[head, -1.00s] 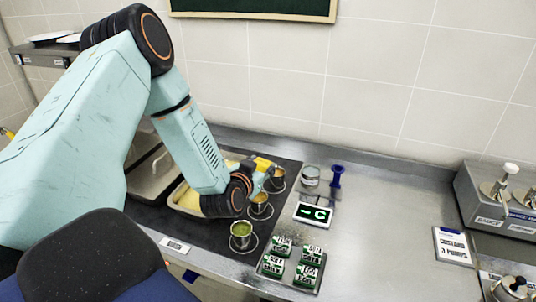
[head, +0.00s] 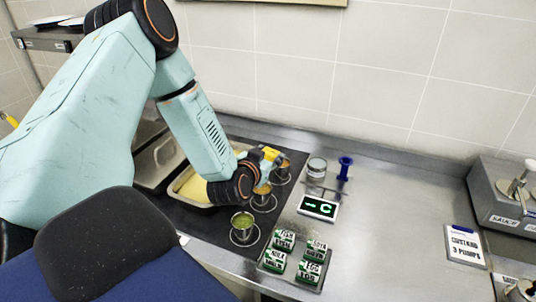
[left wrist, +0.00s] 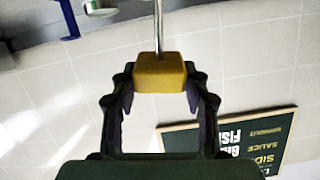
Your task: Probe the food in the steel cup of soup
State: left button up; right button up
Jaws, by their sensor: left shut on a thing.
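My left gripper (head: 266,163) is shut on the yellow handle (head: 271,153) of a probe. In the left wrist view the handle (left wrist: 160,74) sits between the fingers, and a thin metal rod (left wrist: 158,28) runs from it out of the picture. Three steel cups stand in a row on the dark mat: a front cup with green food (head: 243,228), a middle cup with orange food (head: 263,198), and a back cup (head: 281,170) partly behind the gripper. The gripper is above and beside the back and middle cups. The probe's tip is hidden in both views.
A display reading "- C" (head: 318,207) stands right of the cups, with a blue holder (head: 344,168) and a small tin (head: 316,168) behind it. A tray of green-labelled blocks (head: 290,262) is in front. A yellow-filled pan (head: 190,193) lies left.

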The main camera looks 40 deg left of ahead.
pick_arm(q)
jog(key=f+b, duration=0.1)
jog(key=f, duration=0.2)
jog(key=shift+w+b, duration=0.3)
jog(key=shift+b, duration=0.1)
jog(key=shift+s+a+f+b, duration=0.2)
jog(key=shift+f+b, duration=0.3)
jog(key=shift+f, duration=0.1)
jog(key=shift+w+d+f+b, duration=0.1)
jog(key=shift+w+f+b, duration=0.05)
jog(key=shift+f+b, duration=0.6)
jog(key=shift+f, duration=0.1)
jog(key=shift+s, duration=0.2)
jog(key=shift+w+d, duration=0.1)
jog(key=shift+w, duration=0.05)
